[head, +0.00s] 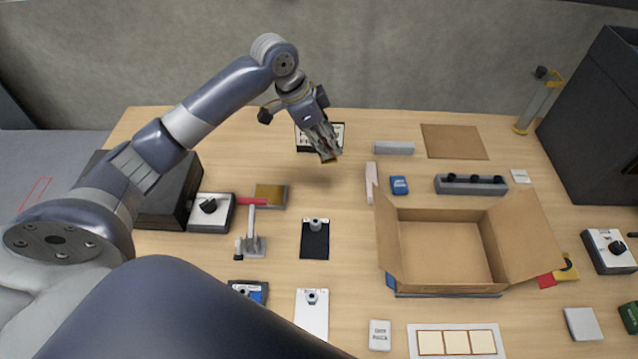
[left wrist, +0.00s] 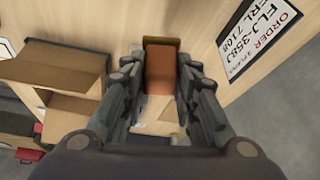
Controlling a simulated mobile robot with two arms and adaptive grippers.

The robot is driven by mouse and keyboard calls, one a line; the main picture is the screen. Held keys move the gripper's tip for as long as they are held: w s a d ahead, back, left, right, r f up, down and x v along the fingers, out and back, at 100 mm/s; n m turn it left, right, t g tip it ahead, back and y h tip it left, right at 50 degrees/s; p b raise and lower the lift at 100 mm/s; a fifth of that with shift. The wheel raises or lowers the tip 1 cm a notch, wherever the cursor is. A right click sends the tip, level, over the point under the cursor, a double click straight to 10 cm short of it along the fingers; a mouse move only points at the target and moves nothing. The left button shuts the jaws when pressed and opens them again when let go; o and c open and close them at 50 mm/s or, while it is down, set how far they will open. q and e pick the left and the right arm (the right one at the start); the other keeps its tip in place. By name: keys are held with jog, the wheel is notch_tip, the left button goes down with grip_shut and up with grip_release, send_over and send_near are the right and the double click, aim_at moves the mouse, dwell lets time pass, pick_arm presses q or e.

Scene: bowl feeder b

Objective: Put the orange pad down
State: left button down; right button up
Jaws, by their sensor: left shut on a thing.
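My left gripper (head: 325,146) is raised over the back middle of the table, with its fingers pointing down. It is shut on the orange pad (left wrist: 160,72), which sits between the two fingers in the left wrist view. In the head view only a small brown-orange end of the pad (head: 330,158) shows at the fingertips; the fingers hide the rest. The pad appears held above the wooden table (head: 345,215). My right gripper is not in view.
An order sign (head: 304,143) stands close behind the gripper. An open cardboard box (head: 445,215) is to the right, with a grey block (head: 394,148) and flat brown sheet (head: 453,141) behind it. A black clipboard (head: 314,242) lies in front. Bare tabletop lies below the gripper.

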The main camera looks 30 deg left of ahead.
pick_arm(q)
jog(key=a+f+m, duration=0.1)
jog(key=f, duration=0.3)
jog(key=f+p, duration=0.1)
jog(key=f, duration=0.3)
jog(key=w+a+f+m+p, duration=0.1)
jog(key=f, duration=0.4)
jog(key=shift+a+m+g, duration=0.3)
jog(key=shift+a+g, duration=0.05)
jog(key=shift+g, duration=0.05)
jog(key=shift+w+f, duration=0.1)
jog(key=shift+f, duration=0.1)
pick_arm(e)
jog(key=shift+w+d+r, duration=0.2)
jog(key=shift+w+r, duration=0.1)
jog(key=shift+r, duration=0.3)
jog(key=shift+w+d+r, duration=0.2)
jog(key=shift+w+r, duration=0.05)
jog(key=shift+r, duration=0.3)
pick_arm(q)
jog(key=shift+f, duration=0.1)
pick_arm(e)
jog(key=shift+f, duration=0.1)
pick_arm(q)
jog(key=c, duration=1.2)
grip_release()
jog(key=shift+c, duration=0.2)
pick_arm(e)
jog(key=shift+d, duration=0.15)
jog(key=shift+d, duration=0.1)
